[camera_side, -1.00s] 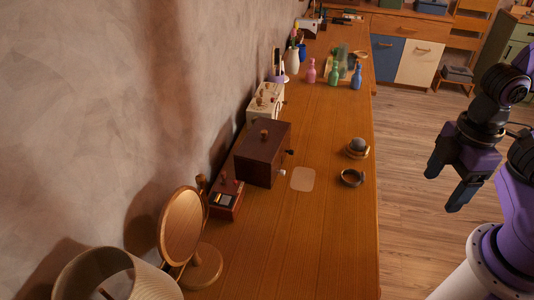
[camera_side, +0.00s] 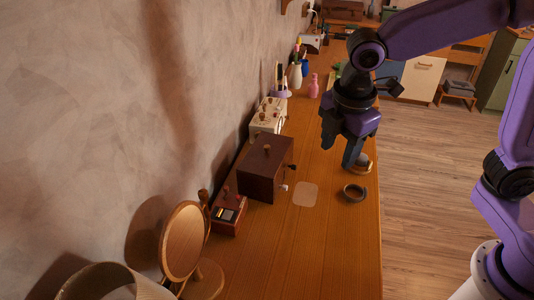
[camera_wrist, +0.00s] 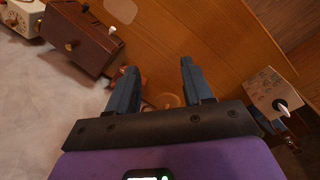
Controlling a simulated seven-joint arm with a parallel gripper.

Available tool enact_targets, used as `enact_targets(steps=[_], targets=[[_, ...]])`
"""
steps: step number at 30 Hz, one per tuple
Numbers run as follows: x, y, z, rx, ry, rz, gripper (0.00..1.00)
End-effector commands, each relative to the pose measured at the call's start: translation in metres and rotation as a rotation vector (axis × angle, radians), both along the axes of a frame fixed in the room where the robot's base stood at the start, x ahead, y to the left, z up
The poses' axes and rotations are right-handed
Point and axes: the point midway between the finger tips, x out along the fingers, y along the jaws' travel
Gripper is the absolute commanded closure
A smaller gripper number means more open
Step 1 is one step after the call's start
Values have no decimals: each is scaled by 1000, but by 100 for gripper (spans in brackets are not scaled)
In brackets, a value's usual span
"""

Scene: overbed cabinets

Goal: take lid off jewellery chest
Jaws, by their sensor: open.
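A dark brown wooden chest (camera_side: 258,181) with a small round knob (camera_side: 267,148) on its flat top stands on the table by the wall; it looks like the jewellery chest. The chest also shows at upper left in the wrist view (camera_wrist: 82,38). My gripper (camera_side: 340,148) is open and empty above the table, to the right of the chest and apart from it. In the wrist view its two fingers (camera_wrist: 158,72) are spread, with nothing held between them.
A cream box (camera_side: 267,116) stands behind the chest. A small red box (camera_side: 227,214) and a round mirror (camera_side: 183,241) stand in front. A pale square mat (camera_side: 305,194) and a dark ring-shaped object (camera_side: 355,192) lie to the right. The front right table is clear.

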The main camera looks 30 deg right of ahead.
Motion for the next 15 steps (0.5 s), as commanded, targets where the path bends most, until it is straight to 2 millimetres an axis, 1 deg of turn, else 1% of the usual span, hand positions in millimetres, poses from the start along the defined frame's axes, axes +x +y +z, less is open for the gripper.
enact_targets(steps=[1,6,12,15], targets=[[20,10,1,-19,-7,42,49],[80,34,4,-93,-23,197,49],[147,51,2,-190,-28,368,49],[177,55,-1,-240,-22,448,49]])
